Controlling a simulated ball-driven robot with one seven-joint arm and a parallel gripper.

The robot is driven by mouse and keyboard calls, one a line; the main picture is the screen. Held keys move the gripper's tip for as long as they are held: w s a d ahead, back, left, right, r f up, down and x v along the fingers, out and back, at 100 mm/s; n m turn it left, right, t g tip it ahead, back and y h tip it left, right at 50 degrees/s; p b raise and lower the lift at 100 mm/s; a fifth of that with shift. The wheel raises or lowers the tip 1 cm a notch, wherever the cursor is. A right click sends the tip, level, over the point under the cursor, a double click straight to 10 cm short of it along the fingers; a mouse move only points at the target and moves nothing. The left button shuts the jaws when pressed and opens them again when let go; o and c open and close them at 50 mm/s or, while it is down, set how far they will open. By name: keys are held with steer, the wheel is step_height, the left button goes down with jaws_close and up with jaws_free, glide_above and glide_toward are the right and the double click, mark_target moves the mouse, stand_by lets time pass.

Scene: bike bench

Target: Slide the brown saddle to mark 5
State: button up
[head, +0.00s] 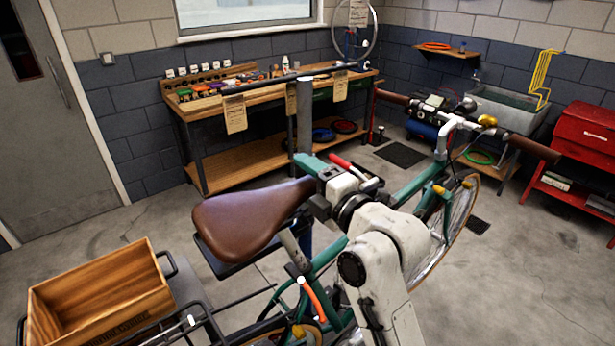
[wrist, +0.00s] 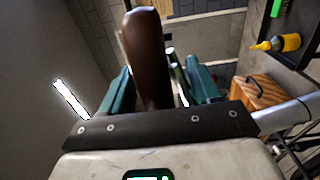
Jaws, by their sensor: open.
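The brown saddle (head: 250,212) sits on the green bike, its broad end to the left and its nose toward my gripper (head: 312,178). In the wrist view the saddle (wrist: 147,60) runs up from between the two green fingers of my gripper (wrist: 163,82). The fingers are apart, one on each side of the saddle's nose. I cannot tell whether either touches it. The seat post (head: 293,245) shows below the saddle. The saddle's rails and clamp are mostly hidden. I can make out no numbered mark in either view.
A wooden crate (head: 98,295) stands at the lower left, behind the saddle. The handlebar (head: 450,130) is to the right. A workbench (head: 255,98) stands by the back wall and a red tool cabinet (head: 585,145) at the right. The floor at left is open.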

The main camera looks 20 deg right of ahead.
jaws_close()
stand_by(0.4)
steer(key=shift+d, duration=0.1)
